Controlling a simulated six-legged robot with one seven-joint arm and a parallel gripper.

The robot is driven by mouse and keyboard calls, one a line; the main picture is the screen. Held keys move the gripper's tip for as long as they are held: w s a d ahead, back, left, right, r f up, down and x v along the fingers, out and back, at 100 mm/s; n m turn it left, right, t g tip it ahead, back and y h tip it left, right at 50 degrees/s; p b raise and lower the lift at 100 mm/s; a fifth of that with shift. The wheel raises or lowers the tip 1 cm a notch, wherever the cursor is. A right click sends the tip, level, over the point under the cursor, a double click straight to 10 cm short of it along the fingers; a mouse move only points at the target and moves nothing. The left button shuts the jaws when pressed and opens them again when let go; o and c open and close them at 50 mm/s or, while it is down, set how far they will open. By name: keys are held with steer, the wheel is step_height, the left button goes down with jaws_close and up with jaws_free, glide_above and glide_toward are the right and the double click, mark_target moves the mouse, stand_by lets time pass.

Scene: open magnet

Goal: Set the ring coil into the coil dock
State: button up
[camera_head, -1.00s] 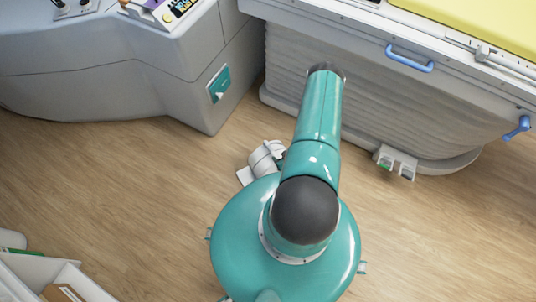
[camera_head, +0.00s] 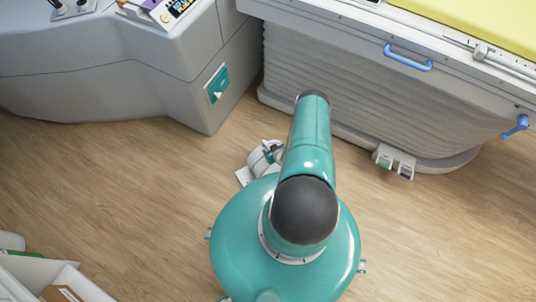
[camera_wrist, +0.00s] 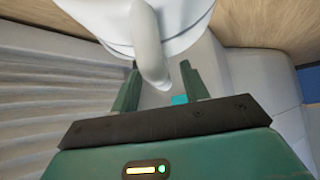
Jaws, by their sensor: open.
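A white rounded piece, which looks like part of the ring coil (camera_wrist: 151,52), fills the top middle of the wrist view. Its curved bar reaches down between the two fingers of my open gripper (camera_wrist: 160,82). I cannot tell whether either finger touches it. In the head view a white object (camera_head: 262,161), perhaps the same coil, shows low beside my arm, partly hidden by it. My gripper is not clearly visible there. I cannot identify the coil dock for certain in either view.
A grey patient table (camera_head: 345,70) with ribbed sides and blue handles stands ahead. A grey cabinet (camera_head: 150,80) with a teal panel (camera_head: 217,84) is at the left. A white open bin (camera_head: 75,281) is at the lower left. Wooden floor (camera_head: 120,190) is clear between.

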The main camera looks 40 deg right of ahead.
steer(key=shift+w+f, duration=0.25)
steer(key=shift+w, duration=0.05)
steer(key=shift+c, duration=0.3)
jaws_close()
steer(key=shift+w+d, duration=0.1)
steer(key=shift+d, duration=0.05)
stand_by(0.8)
